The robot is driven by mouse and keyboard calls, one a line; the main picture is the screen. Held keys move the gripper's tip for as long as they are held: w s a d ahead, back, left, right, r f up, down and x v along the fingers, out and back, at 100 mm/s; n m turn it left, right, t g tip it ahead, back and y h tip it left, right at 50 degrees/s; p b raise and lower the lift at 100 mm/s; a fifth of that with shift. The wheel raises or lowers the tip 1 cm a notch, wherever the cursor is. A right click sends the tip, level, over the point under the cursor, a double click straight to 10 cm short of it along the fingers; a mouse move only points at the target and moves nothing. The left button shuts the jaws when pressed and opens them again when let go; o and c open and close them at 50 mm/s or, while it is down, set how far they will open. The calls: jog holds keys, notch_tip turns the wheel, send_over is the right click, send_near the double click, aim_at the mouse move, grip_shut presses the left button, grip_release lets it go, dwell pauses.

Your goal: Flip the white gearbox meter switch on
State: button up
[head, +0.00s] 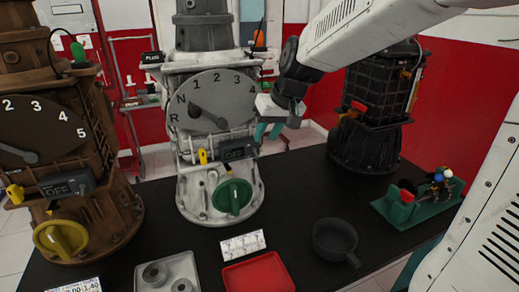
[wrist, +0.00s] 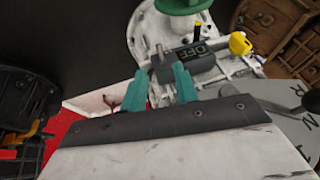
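The white gearbox (head: 190,207) stands upright on the black table, with a grey round gear dial (head: 215,88) and a green knob (head: 232,196) on its front. Its meter switch (head: 238,150) is a dark box under the dial; in the wrist view the switch (wrist: 197,59) shows OFF. My gripper (head: 270,131) is just right of the switch. In the wrist view my gripper (wrist: 160,73) has its teal fingers spread, with the dark box partly beyond the tips. Nothing is seen held between them. I cannot tell whether a finger touches the switch.
A brown gearbox (head: 110,205) with its own OFF switch (head: 66,187) stands left, and a black one (head: 365,140) back right. A grey tray (head: 150,257), red tray (head: 257,275), dark pan (head: 335,238) and green holder (head: 408,212) lie on the table (head: 300,190).

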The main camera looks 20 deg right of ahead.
aim_at(257, 154)
jog(key=x, duration=0.6)
jog(key=shift+f, duration=0.3)
grip_shut()
